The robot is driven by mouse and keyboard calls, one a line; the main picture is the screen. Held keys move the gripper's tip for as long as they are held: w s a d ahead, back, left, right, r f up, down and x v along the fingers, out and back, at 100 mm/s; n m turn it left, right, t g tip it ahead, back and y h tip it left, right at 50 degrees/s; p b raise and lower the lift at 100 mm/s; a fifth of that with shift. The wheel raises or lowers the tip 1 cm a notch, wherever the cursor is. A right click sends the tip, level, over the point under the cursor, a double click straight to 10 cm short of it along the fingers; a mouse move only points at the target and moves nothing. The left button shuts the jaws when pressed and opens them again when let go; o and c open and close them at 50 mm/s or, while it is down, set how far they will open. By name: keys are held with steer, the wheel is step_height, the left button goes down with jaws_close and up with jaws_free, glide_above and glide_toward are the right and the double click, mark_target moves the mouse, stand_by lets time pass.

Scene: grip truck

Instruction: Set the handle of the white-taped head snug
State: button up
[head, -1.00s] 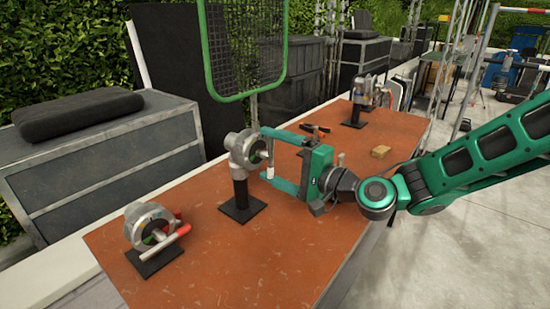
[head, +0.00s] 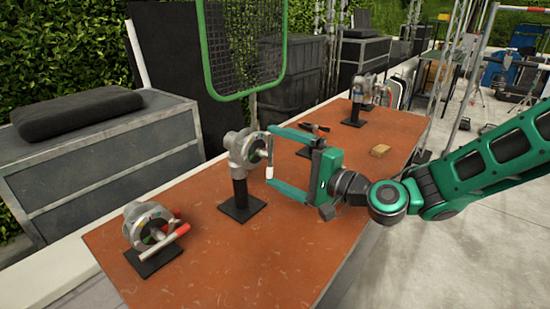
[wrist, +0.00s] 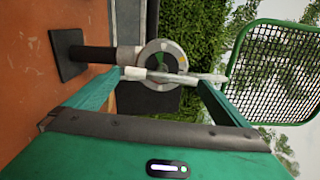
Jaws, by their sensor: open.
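The white-taped head (head: 240,150) is a grey round clamp head on a black post in the middle of the table. Its pale handle (head: 269,160) stands about upright in front of its disc. In the wrist view the handle (wrist: 180,76) lies across the head's round face (wrist: 165,58), with white tape towards its left end. My gripper (head: 271,157) is open, one finger above the other, its tips near the two ends of the handle. I cannot tell whether a finger touches it.
A second head (head: 146,225) with a red-ended handle sits at the table's near left. A third head (head: 364,92) stands at the far end. The table (head: 240,270) is clear in front.

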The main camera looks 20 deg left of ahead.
steer(key=v, duration=0.8)
steer(key=shift+d, duration=0.35)
steer(key=d+f+n+g+h, duration=0.2)
steer(key=d+f+n+h, duration=0.25)
steer(key=d+f, duration=0.45)
steer(key=s+d+f+h, duration=0.1)
steer(key=d+f+h, duration=0.2)
steer(key=d, duration=0.4)
steer(key=s+d+f+h, duration=0.1)
steer(key=d+f+h, duration=0.25)
steer(key=d, duration=0.35)
steer(key=s+d+r+m+g+h, duration=0.15)
steer(key=s+d+h, duration=0.35)
steer(key=d, duration=1)
steer(key=s+d+r+m+g, duration=0.2)
steer(key=s+d, duration=0.3)
steer(key=s, duration=0.3)
steer(key=s+d+r+m+g, duration=0.1)
steer(key=s+d+r+m, duration=0.1)
steer(key=s+d, duration=0.3)
steer(key=s, duration=0.3)
steer(key=shift+s+d+r+g, duration=0.15)
steer(key=shift+s+r+g, duration=0.1)
steer(key=shift+g, duration=0.1)
